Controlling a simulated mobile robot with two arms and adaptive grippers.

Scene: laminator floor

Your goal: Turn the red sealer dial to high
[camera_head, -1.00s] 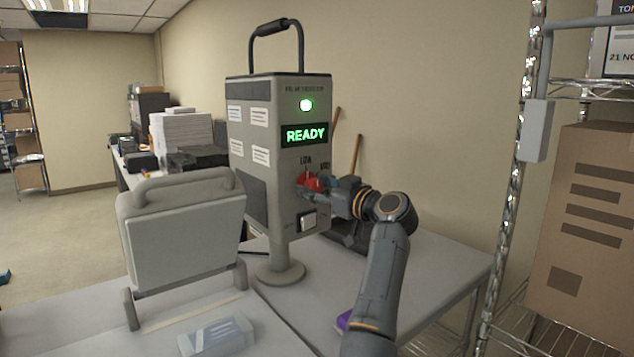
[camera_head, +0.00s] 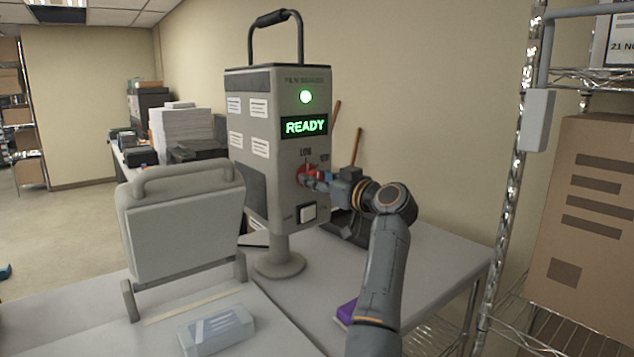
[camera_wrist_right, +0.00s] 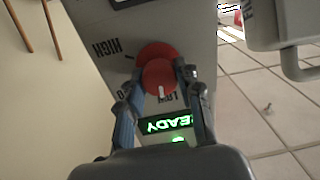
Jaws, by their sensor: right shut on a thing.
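The sealer (camera_head: 290,110) is a grey box on a round foot, with a lit green lamp and a sign reading READY. Its red dial (camera_head: 301,173) is on the front panel, below the LOW label and mostly hidden by my gripper in the head view. My right gripper (camera_head: 312,181) is shut on the dial. In the right wrist view the fingers (camera_wrist_right: 159,88) are on both sides of the red dial (camera_wrist_right: 157,70). The dial's white mark points toward the LOW label, with HIGH off to the left. My left gripper is not in view.
A grey lidded unit (camera_head: 185,235) stands at the left of the table. A pale blue box (camera_head: 216,331) lies in front, and a purple item (camera_head: 346,311) lies near my right arm. A wire rack with a cardboard box (camera_head: 590,225) stands at the right.

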